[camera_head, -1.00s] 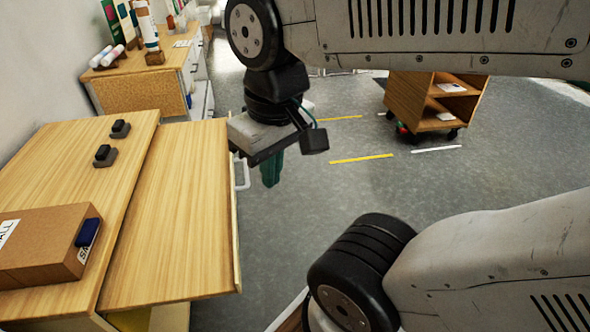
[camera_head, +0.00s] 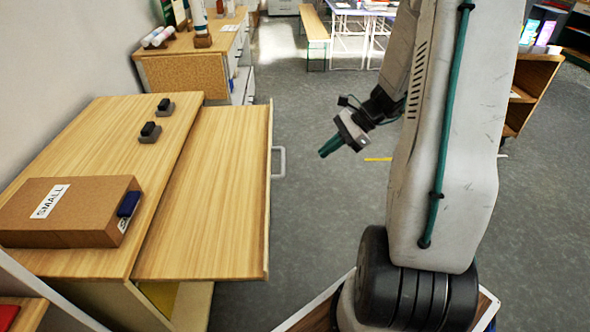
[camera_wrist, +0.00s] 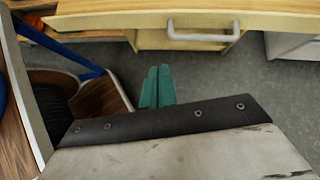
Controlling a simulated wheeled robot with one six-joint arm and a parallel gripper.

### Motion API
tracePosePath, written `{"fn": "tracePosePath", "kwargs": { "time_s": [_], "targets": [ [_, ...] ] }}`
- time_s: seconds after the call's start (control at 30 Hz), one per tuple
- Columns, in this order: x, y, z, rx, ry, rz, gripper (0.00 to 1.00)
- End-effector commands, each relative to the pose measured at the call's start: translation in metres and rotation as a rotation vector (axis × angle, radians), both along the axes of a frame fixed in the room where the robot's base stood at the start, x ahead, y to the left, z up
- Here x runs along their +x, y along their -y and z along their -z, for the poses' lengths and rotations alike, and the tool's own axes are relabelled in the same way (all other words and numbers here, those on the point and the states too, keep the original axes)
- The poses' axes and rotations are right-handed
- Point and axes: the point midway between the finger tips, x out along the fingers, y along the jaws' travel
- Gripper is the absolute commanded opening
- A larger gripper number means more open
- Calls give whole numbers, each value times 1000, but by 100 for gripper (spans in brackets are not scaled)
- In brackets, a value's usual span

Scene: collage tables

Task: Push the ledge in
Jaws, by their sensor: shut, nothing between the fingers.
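The ledge (camera_head: 215,190) is a light wooden board that sticks out to the right from under the cabinet top (camera_head: 125,130) in the head view. A grey handle (camera_head: 279,162) is on its outer right edge. In the wrist view the ledge's front edge (camera_wrist: 110,21) runs across the top, with the grey handle (camera_wrist: 203,37) below it. My gripper (camera_head: 324,152) is shut and empty, with green fingers together. It is in the air to the right of the handle, apart from it. Its shut fingers also show in the wrist view (camera_wrist: 158,75).
Another cabinet (camera_head: 195,70) with bottles stands behind. A wooden shelf unit (camera_head: 528,90) is at the right. Grey floor (camera_head: 310,220) lies clear beside the ledge.

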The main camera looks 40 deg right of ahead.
Motion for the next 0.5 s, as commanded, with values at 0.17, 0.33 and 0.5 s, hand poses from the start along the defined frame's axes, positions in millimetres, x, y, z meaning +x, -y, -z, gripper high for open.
{"fn": "tracePosePath", "kwargs": {
  "time_s": [0.17, 0.33, 0.5],
  "targets": [
    [-2, 31, 32, 81, -44, 164, 0],
    [1, 32, 43, 98, -53, 198, 0],
    [13, 13, 61, 97, -54, 193, 0]
  ]
}}
